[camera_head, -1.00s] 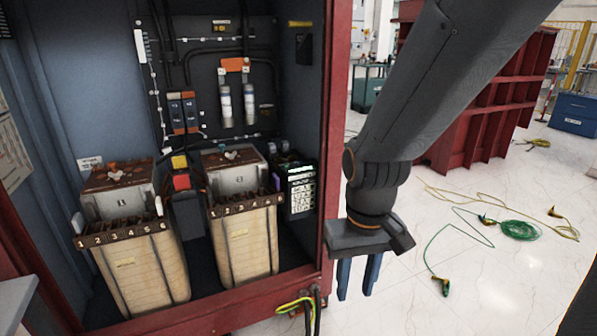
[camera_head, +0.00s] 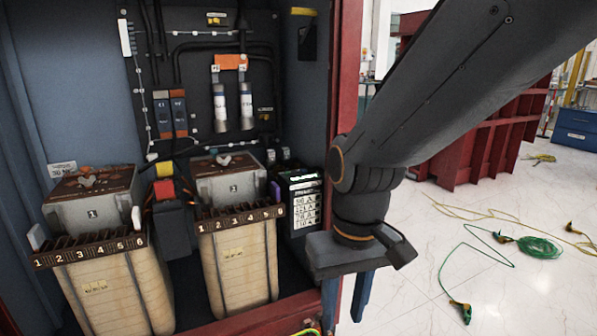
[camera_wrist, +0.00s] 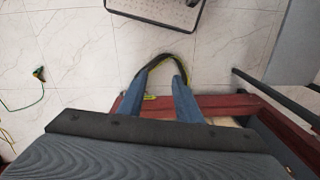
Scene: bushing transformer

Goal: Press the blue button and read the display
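I cannot make out a blue button for certain; a small purple-blue part (camera_head: 275,190) shows just left of the panel. My gripper (camera_head: 346,296) points down in front of the cabinet's right edge, right of and below the panel. Its two blue fingers are apart and empty; they also show in the wrist view (camera_wrist: 161,78), above the red cabinet edge and a cable loop.
The red cabinet frame (camera_head: 347,75) stands close to my arm. Inside are two beige coil blocks (camera_head: 115,290) (camera_head: 240,262) and a red and yellow button box (camera_head: 164,189). Green and yellow cables (camera_head: 537,247) lie on the open white floor at right.

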